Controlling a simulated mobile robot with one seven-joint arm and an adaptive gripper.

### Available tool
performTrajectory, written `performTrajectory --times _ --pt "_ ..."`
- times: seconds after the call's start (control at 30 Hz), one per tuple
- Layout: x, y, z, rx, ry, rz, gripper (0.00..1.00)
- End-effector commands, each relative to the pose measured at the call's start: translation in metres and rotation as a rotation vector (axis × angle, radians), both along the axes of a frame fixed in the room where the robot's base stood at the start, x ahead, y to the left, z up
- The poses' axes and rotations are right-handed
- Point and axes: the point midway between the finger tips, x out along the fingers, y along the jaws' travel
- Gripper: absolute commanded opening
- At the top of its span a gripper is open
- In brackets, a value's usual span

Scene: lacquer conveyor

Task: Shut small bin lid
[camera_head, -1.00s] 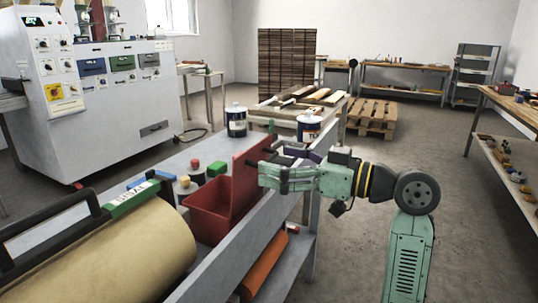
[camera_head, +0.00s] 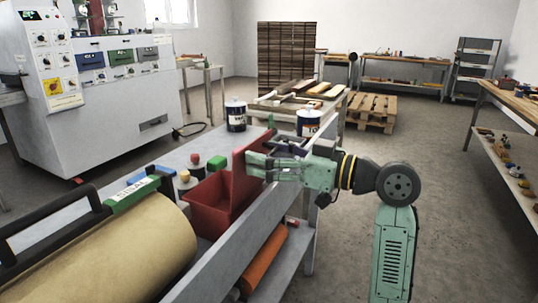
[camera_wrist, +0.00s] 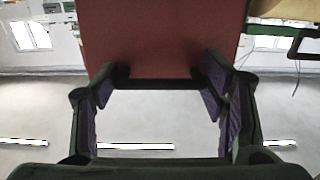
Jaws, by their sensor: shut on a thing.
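The small red bin (camera_head: 207,214) sits on the grey bench, open at the top. Its red lid (camera_head: 240,188) stands steeply raised along the bin's right side. My gripper (camera_head: 256,160) comes from the right and is shut on the lid near its upper part, its fingers partly covering the lid. In the wrist view the lid (camera_wrist: 160,40) fills the top middle, and my gripper's dark fingers (camera_wrist: 160,88) reach to its lower edge on both sides. The exact contact is hard to see.
A large tan roll (camera_head: 120,240) with a green-labelled bar lies left of the bin. An orange roll (camera_head: 263,262) lies on the shelf below.

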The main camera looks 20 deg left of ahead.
Motion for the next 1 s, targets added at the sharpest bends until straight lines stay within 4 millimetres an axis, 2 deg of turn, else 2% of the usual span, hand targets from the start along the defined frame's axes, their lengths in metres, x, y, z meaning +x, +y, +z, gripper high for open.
performTrajectory --times 0.07,0.57,0.83,1.0 --pt "0.001 0.000 0.000 0.001 0.000 -0.002 0.49" --pt "0.001 -0.001 0.000 0.001 0.000 -0.003 0.16" --pt "0.002 0.002 0.004 -0.026 0.004 -0.004 0.15" --pt "0.003 0.011 0.010 -0.100 0.017 -0.004 0.15"
